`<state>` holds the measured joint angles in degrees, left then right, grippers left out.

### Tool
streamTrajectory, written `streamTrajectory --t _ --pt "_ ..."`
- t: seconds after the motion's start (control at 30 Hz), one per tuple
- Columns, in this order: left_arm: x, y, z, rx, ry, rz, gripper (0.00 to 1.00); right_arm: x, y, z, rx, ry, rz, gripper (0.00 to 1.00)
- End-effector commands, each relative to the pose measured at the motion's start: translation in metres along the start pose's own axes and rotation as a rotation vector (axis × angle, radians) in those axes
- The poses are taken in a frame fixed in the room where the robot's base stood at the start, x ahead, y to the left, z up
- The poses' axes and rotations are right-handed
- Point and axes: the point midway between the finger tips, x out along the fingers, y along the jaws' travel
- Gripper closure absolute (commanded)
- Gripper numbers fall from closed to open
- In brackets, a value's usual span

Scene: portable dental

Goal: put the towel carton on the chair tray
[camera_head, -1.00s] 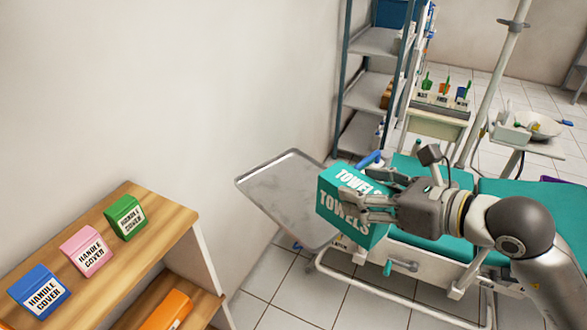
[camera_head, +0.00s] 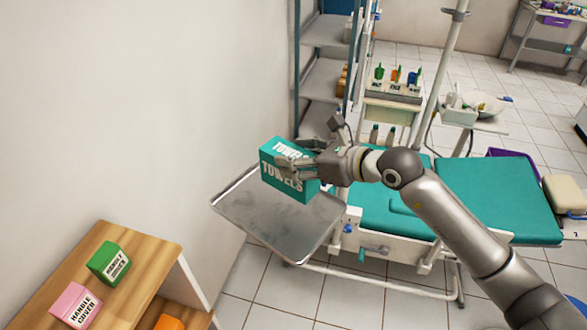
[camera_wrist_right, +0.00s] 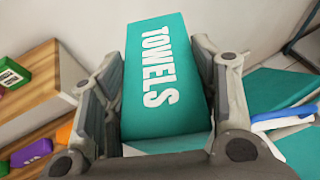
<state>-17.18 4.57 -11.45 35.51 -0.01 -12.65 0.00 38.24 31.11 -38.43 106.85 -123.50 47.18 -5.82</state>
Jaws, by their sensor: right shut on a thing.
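The towel carton (camera_head: 286,181) is a teal box with white "TOWELS" lettering. My right gripper (camera_head: 296,169) is shut on it, with fingers along its sides. In the right wrist view the carton (camera_wrist_right: 162,82) sits between the two fingers (camera_wrist_right: 160,95). The chair tray (camera_head: 300,236) is a grey metal tray beside the teal dental chair. The carton appears over the tray's back part in the head view. Whether it touches the tray cannot be told, as the carton hides that part. My left gripper is not in view.
A wooden shelf unit (camera_head: 150,250) at lower left holds a green (camera_head: 109,262) and a pink (camera_head: 75,305) handle cover box. A metal rack (camera_head: 322,85) stands behind the tray. The teal chair (camera_head: 480,200) is to the right. The tray's front part is bare.

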Motion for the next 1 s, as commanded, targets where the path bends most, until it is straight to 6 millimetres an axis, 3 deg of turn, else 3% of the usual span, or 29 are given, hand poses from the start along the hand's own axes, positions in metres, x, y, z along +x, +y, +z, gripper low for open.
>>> streamTrajectory --t 0.3,0.53,0.73,1.0 --pt "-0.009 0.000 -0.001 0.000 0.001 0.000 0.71 0.039 -0.022 -0.030 0.003 0.003 0.001 0.74" --pt "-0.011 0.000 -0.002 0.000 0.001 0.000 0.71 0.050 -0.029 -0.038 0.003 0.003 0.001 0.74" --pt "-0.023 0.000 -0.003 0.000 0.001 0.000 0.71 0.060 -0.029 -0.062 0.003 0.004 0.001 0.74" --pt "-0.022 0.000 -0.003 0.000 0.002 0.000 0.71 0.061 -0.028 -0.066 0.001 0.001 0.001 0.74"
